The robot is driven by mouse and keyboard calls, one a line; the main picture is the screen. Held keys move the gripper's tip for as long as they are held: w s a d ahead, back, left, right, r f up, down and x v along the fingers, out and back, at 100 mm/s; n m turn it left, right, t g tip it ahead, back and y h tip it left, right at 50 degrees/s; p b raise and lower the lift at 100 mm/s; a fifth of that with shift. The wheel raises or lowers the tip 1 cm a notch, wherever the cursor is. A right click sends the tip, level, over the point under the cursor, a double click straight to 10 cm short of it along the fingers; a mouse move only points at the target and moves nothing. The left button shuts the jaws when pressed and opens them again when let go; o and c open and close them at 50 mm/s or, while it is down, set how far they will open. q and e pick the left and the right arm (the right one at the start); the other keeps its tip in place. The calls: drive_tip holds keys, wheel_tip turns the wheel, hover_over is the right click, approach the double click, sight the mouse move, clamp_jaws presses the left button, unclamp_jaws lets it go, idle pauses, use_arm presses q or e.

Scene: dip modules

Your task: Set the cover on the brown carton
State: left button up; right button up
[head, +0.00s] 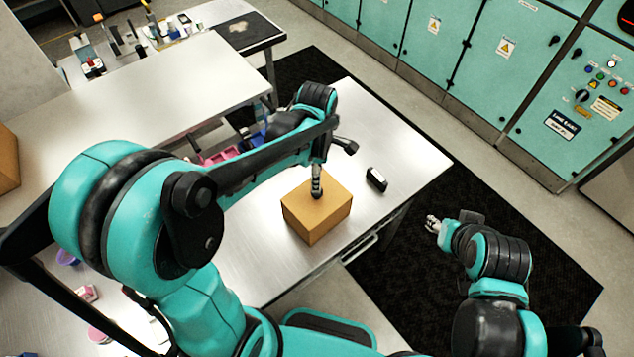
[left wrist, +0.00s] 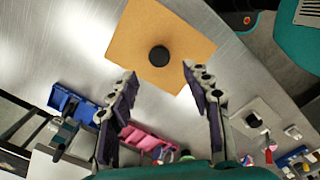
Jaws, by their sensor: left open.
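The brown carton (head: 311,226) stands on the metal table, below my left gripper. Its flat top face shows in the left wrist view (left wrist: 138,35), with a round black knob (left wrist: 159,56) near the middle. The knob suggests that this face is the cover, but I cannot make out a seam between cover and carton. My left gripper (head: 316,190) points down over the top; in the left wrist view its fingers (left wrist: 162,76) are spread and empty, apart from the knob. My right gripper (head: 433,224) is off the table to the right, over the dark mat, too small to read.
A small black object (head: 376,180) lies on the table right of the carton. Another brown box (head: 8,160) is at the far left. The table's front right corner is clear.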

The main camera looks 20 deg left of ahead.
use_arm(q)
drive_tip(key=s+a+r+m+t, duration=0.2)
drive_tip(key=s+r+m+t, duration=0.1)
drive_tip(key=m, duration=0.7)
drive_tip(key=s+a+r+m+t, duration=0.2)
drive_tip(key=s+r+m+t, duration=0.2)
drive_tip(key=s+m, duration=0.3)
drive_tip(key=m, duration=0.3)
drive_tip(key=shift+a+r, duration=0.35)
drive_tip(key=shift+s, duration=0.1)
